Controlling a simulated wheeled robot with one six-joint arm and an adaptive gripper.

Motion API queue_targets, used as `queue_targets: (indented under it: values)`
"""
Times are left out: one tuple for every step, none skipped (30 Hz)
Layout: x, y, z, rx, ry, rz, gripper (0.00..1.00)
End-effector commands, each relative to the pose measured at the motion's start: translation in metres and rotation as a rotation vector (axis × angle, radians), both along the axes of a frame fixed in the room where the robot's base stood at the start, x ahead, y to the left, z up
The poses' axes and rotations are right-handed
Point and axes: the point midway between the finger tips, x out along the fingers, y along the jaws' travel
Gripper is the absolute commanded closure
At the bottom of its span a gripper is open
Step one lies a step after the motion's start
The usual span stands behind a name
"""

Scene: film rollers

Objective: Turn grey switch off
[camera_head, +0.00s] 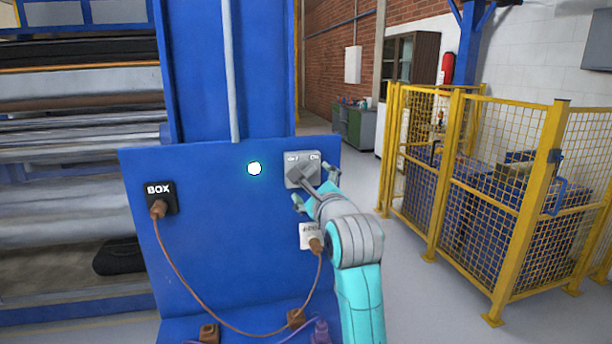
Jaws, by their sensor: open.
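The grey switch (297,158) is a small box on the upper right of a blue panel (225,230). Small white lettering runs along its top; the right word looks like ON, the left one is hard to read. A grey handle seems to stick out from its face toward my gripper. My gripper (316,187) is just in front of and below the switch. Its teal-tipped fingers are spread apart, one lower left and one upper right of the handle. I cannot tell whether they touch it. The lower right of the switch is partly hidden.
A black BOX socket (161,197) and a white socket (310,236) carry brown plugs joined by a hanging cable (188,287). A white glowing dot (254,169) shows left of the switch. Rollers (80,130) stand left; a yellow mesh fence (490,190) stands right.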

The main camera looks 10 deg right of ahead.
Motion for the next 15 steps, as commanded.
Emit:
queue_targets:
  values:
    - [0.01,0.0,0.0,0.0,0.002,-0.001,0.12]
    - [0.015,0.0,0.0,0.0,0.001,0.0,0.12]
    - [0.022,0.0,0.0,0.0,0.0,0.0,0.12]
    - [0.027,0.0,0.0,0.0,0.001,0.0,0.12]
    - [0.032,0.0,0.0,-0.001,0.001,0.0,0.12]
    - [0.038,0.0,0.0,-0.001,0.001,0.0,0.12]
    - [0.041,0.0,0.0,-0.001,0.001,-0.001,0.12]
    - [0.045,0.0,0.0,-0.001,0.001,-0.001,0.12]
    - [0.049,0.0,0.0,-0.001,0.0,0.0,0.12]
    - [0.052,0.0,0.0,-0.001,-0.001,-0.001,0.12]
    - [0.055,0.0,0.0,-0.001,0.0,0.0,0.12]
    - [0.057,0.0,0.0,-0.001,0.0,0.0,0.12]
    - [0.059,0.0,0.0,-0.001,0.0,0.0,0.12]
    - [0.06,0.0,0.0,-0.001,0.0,0.0,0.12]
    - [0.061,0.0,0.0,-0.001,0.0,0.0,0.12]
